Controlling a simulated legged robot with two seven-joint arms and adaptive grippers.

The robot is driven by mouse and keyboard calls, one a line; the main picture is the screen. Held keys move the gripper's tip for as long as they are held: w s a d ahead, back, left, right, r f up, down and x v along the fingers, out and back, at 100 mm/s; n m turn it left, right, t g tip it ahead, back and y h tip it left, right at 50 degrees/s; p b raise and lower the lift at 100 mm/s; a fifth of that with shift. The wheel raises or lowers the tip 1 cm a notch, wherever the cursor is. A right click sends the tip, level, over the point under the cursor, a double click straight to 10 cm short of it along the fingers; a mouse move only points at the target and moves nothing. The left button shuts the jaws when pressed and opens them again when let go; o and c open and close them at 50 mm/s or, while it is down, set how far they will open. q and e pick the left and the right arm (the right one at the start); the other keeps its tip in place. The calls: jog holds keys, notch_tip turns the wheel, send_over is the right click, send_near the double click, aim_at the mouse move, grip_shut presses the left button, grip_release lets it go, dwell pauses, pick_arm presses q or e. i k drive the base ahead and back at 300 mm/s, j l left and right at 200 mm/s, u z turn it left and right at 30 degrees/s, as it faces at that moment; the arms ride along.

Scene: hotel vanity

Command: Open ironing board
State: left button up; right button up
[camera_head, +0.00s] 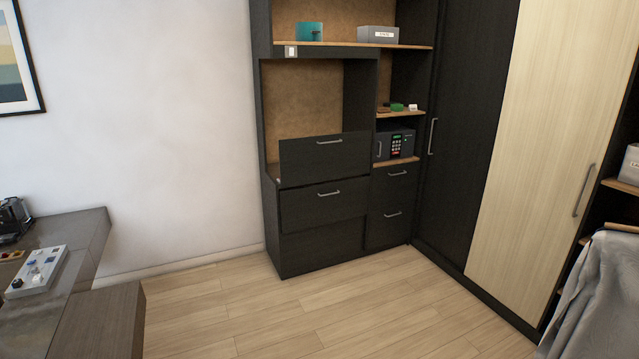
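No ironing board can be clearly made out. A dark cabinet (270,230) stands against the wall in the middle of the view. Its upper left front panel (310,158) has a horizontal metal handle (329,141) and stands upright below an open, brown-backed recess (300,100). Below it is a wide drawer front (310,207) with a similar handle (322,194), and under that a plain panel (325,246). Two narrower drawers (384,182) with handles are at the right. I cannot tell whether any of these fronts hides the board. Neither of my grippers is in view.
A safe (394,144) sits in a right-hand niche. A tall cream door (535,130) and a dark door (464,130) stand at the right. Grey cloth (600,290) hangs at the lower right, and a desk (70,245) is at the left. The wooden floor (300,310) between is clear.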

aim_at(317, 158)
jog(key=i+z, duration=0.15)
jog(key=i, duration=0.5)
jog(key=i+z, duration=0.15)
jog(key=i, duration=0.5)
jog(key=i+z, duration=0.15)
jog(key=i, duration=0.45)
jog(key=i+j+z, duration=0.15)
jog(key=i, duration=0.5)
jog(key=j, duration=0.1)
